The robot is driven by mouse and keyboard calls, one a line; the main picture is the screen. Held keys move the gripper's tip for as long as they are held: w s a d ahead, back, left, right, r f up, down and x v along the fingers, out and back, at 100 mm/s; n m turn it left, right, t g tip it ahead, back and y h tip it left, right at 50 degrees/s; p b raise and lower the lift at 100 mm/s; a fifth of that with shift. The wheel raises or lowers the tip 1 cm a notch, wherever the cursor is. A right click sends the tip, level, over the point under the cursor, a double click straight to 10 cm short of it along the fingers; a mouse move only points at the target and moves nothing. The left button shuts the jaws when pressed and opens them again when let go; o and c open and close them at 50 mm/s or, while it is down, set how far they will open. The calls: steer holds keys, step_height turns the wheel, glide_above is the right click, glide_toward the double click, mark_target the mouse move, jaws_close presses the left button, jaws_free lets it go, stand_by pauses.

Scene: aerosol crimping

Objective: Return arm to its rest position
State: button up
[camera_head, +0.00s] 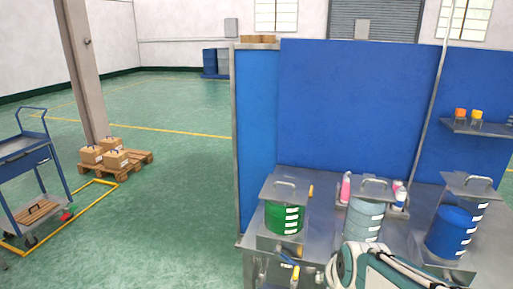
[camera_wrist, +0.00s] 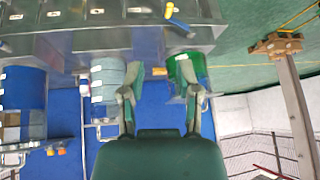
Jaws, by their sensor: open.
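My gripper (camera_wrist: 162,78) is in the lower middle of the wrist view, its two green fingers spread apart with nothing between them. The wrist picture is upside down, with the workbench along its top. In the head view, a white and teal part of my arm shows at the bottom right, in front of the bench. The gripper's fingers cannot be made out there. Behind the fingers in the wrist view are a green drum (camera_wrist: 186,68) and a pale grey-blue drum (camera_wrist: 107,78); neither is held.
The metal bench (camera_head: 325,180) holds the green drum (camera_head: 284,217), grey-blue drum (camera_head: 363,220) and blue drum (camera_head: 452,232) under lidded stands. Blue panels (camera_head: 355,105) rise behind. A blue cart (camera_head: 30,150) and a pallet (camera_head: 125,168) with boxes stand left.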

steer(key=s+r, duration=0.3)
steer(key=s, duration=0.4)
steer(key=s+r+n, duration=0.1)
steer(key=s+r, duration=0.2)
steer(key=s, duration=0.3)
steer(key=shift+s+a+g, duration=0.15)
steer(key=shift+s+g, duration=0.25)
